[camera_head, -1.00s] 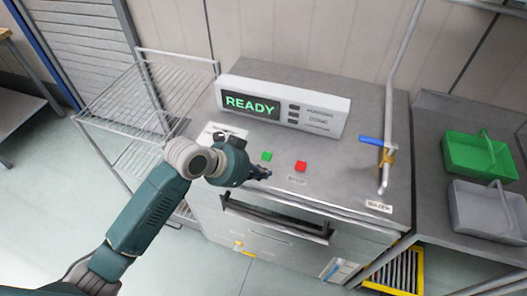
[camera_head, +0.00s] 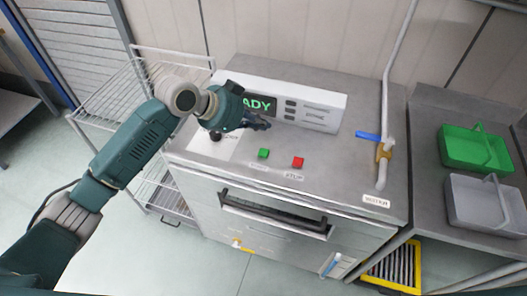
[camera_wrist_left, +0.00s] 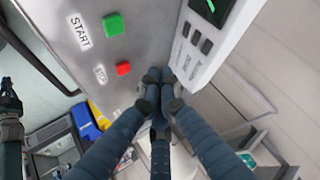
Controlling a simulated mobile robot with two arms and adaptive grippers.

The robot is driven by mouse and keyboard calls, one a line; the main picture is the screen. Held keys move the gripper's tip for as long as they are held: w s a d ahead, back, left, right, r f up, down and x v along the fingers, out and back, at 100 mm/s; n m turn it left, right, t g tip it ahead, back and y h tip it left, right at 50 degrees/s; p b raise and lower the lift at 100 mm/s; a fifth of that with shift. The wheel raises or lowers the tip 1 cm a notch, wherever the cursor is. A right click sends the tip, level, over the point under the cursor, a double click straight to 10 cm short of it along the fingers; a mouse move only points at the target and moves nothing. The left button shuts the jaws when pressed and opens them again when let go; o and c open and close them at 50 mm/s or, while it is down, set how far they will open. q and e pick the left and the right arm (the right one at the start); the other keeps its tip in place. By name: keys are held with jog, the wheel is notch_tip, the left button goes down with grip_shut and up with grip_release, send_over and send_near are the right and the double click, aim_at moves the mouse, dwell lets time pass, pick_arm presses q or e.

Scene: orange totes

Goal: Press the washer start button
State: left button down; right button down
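The washer (camera_head: 350,170) is a grey steel cabinet with a display panel (camera_head: 318,108) on top. The green start button (camera_head: 263,153) sits left of the red stop button (camera_head: 297,162). In the left wrist view the green button (camera_wrist_left: 113,25) lies beside the START label, with the red button (camera_wrist_left: 123,69) below it. My left gripper (camera_head: 262,124) is above the washer top, behind the green button and in front of the display, apart from both buttons. Its fingertips (camera_wrist_left: 157,84) are together and empty. Part of my right arm, probably its gripper (camera_wrist_left: 10,105), shows at the wrist view's left edge.
A vertical pipe with a blue-handled valve (camera_head: 368,136) stands at the washer's right. Green (camera_head: 475,152) and grey (camera_head: 480,205) baskets sit on the right bench. A wire rack (camera_head: 115,100) stands on the left. The washer top around the buttons is clear.

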pick_arm(q)
jog(key=b, duration=0.6)
send_over(261, 153)
notch_tip(261, 153, down, 6)
jog(key=shift+f, duration=0.25)
notch_tip(261, 153, down, 2)
jog(key=shift+d+b, duration=0.1)
jog(key=shift+b, duration=0.3)
jog(key=shift+f, duration=0.1)
dwell(0.4)
jog(key=shift+f, duration=0.4)
jog(key=shift+f, duration=0.5)
dwell(0.7)
jog(key=shift+r+p, duration=0.6)
jog(key=shift+r, duration=0.35)
